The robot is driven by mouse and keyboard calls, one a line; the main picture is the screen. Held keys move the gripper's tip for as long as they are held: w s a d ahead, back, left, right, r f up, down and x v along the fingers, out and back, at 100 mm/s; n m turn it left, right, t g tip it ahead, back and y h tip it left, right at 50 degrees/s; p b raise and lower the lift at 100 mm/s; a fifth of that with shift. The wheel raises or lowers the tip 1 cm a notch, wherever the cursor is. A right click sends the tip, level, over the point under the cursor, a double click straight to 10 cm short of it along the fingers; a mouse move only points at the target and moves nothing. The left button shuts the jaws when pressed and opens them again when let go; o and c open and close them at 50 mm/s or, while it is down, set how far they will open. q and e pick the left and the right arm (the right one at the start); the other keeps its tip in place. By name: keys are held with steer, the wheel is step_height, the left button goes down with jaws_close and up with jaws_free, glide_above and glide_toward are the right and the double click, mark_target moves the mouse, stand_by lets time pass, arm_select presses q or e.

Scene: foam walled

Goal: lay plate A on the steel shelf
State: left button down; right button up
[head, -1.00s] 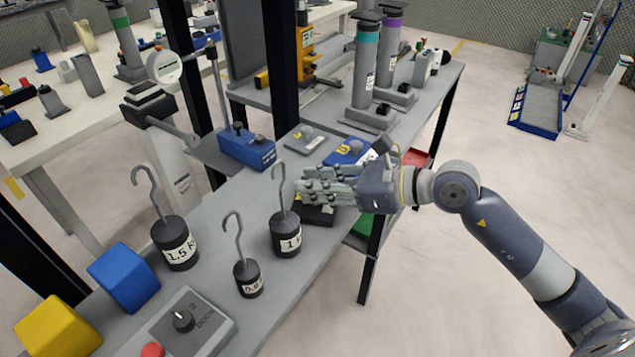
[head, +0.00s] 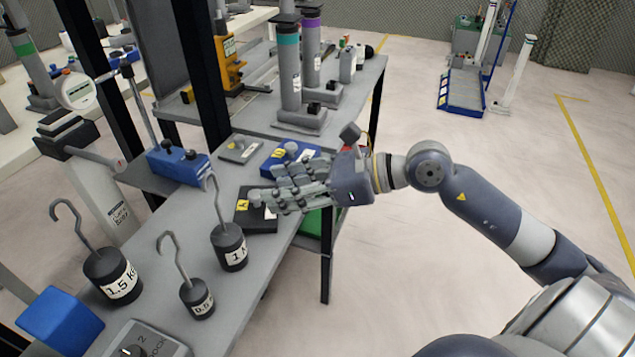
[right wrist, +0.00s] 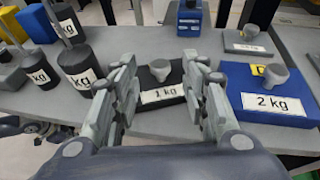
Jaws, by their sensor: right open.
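Three flat knobbed plates lie on the grey bench: a black one marked 1 kg (head: 262,222), a blue one marked 2 kg (head: 272,165) and a smaller grey one (head: 240,150). Each has a yellow tag in the head view, but I cannot read the letters surely, so I cannot tell which is plate A. My right gripper (head: 266,196) is open and empty over the black plate. In the right wrist view its fingers (right wrist: 160,74) stand apart, with the black plate's knob between them in the picture. I cannot surely identify the steel shelf. My left gripper is not in view.
Dark posts (head: 203,80) rise along the bench's far side. Tall cylinders (head: 289,70) stand farther back.

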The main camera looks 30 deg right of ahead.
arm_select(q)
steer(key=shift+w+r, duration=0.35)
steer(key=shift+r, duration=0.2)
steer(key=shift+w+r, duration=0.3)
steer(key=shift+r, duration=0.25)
arm_select(e)
steer(key=v, duration=0.6)
steer(key=shift+s, duration=0.1)
